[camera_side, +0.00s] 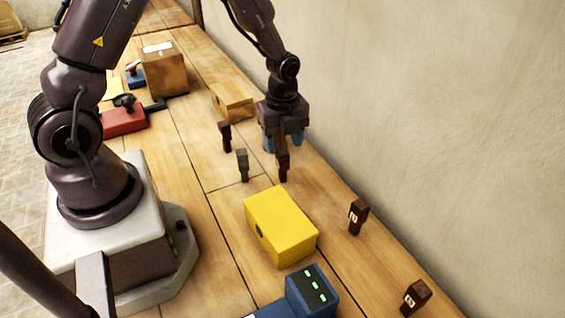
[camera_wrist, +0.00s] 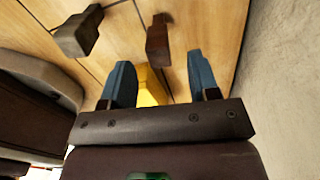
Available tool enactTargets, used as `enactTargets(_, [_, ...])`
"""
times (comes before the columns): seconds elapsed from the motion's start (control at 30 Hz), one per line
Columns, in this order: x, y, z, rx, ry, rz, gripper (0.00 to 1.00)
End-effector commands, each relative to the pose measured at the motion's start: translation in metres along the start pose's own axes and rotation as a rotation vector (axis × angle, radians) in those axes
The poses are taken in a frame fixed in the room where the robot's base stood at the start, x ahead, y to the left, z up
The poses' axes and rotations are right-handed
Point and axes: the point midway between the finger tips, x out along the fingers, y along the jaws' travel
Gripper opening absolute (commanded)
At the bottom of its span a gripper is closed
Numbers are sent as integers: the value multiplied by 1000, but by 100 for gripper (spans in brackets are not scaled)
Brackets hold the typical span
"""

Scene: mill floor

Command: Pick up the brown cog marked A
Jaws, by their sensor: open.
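My gripper (camera_side: 283,142) points down over the bench near the wall, its blue fingers apart. A dark brown upright piece (camera_side: 283,166) stands just below and between the fingers in the side view. In the wrist view, a reddish-brown piece (camera_wrist: 158,42) shows ahead of the gap between the open fingers (camera_wrist: 160,80), and nothing is gripped. Other dark brown pieces stand at the back (camera_side: 225,136), at the right (camera_side: 357,217) and at the front right (camera_side: 415,296). The right two bear pale marks that I cannot read surely. I see no clear letter A.
A grey-brown piece (camera_side: 242,165) stands left of my gripper; it also shows in the wrist view (camera_wrist: 78,32). A yellow box (camera_side: 281,224) and a blue device (camera_side: 311,290) lie in front. A wooden box (camera_side: 234,104) is behind. The wall (camera_side: 430,120) bounds the right.

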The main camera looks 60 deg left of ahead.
Motion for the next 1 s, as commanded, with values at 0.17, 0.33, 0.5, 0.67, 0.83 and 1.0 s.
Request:
enactTargets(0.17, [23,2,-2,1,1,5,55])
enactTargets(0.33, [46,2,-2,0,1,3,55])
enactTargets(0.5, [52,2,-2,0,-1,0,55])
enactTargets(0.67, [51,2,-2,0,0,0,51])
enactTargets(0.83, [51,2,-2,0,0,0,12])
enactTargets(1.0, [51,2,-2,0,0,0,2])
